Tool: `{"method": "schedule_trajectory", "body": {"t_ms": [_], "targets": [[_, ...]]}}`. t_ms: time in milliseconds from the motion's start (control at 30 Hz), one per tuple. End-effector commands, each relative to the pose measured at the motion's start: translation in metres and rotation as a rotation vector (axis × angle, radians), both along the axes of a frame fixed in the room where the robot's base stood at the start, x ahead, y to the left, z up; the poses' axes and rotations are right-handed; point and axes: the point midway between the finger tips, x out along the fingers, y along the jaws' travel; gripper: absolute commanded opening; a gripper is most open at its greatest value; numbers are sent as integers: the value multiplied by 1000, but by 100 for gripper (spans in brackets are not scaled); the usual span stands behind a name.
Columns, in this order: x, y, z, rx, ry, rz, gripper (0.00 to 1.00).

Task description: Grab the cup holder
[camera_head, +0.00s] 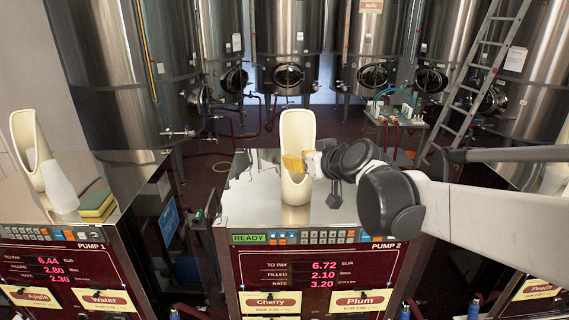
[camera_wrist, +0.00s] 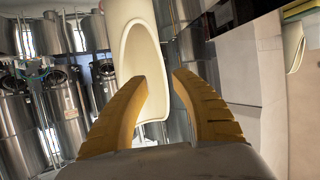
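A tall cream cup holder (camera_head: 297,128) with a scooped open front stands upright on top of the Pump 2 cabinet. My gripper (camera_head: 294,163) reaches in from the right, its yellow fingertips in front of the holder's lower part. In the wrist view the gripper (camera_wrist: 160,75) is open, with a clear gap between its two curved yellow fingers. The cup holder (camera_wrist: 143,58) shows beyond them, partly behind the left finger. I cannot tell whether a finger touches it. A second cream holder (camera_head: 24,135) stands on Pump 1.
The Pump 2 cabinet (camera_head: 240,204) has a bare metal top around the holder. On Pump 1 a whitish cup (camera_head: 60,187) leans by the second holder, beside a yellow-green sponge (camera_head: 96,203). Steel tanks (camera_head: 289,40) and a ladder (camera_head: 475,75) stand behind.

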Motion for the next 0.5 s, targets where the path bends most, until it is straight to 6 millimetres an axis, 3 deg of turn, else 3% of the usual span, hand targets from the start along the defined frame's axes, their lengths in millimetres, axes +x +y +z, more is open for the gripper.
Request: {"method": "schedule_trajectory", "body": {"t_ms": [500], "targets": [[52, 26, -22, 0, 0, 1, 30]]}}
